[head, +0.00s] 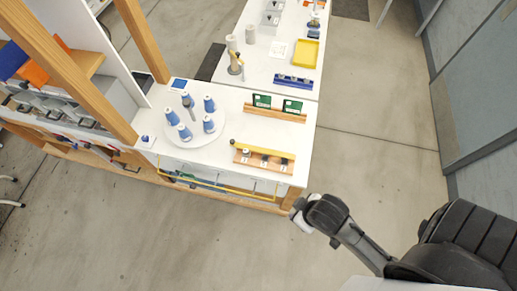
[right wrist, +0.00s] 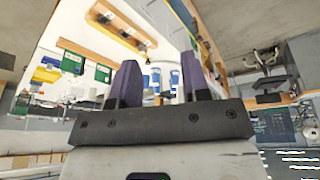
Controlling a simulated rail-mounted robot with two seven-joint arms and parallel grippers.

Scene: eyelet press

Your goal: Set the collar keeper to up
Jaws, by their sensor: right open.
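No part is clearly marked as the collar keeper. A wooden strip (head: 263,161) with small dark and white fittings and a yellow-ended bar lies near the front right edge of the white table; whether it carries the keeper I cannot tell. It also shows in the right wrist view (right wrist: 126,31), at the top. My right gripper (right wrist: 160,85) is open and empty, its two purple fingers apart. In the head view my right arm comes in from the lower right, its end just off the table's front right corner, apart from the strip. My left gripper is out of view.
A round white turntable (head: 190,140) holds several blue-and-white cones. Two green cards (head: 277,104) stand in a wooden holder behind the strip. A yellow tray (head: 306,53) and a blue rack (head: 294,82) lie on the farther table. Floor right of the tables is clear.

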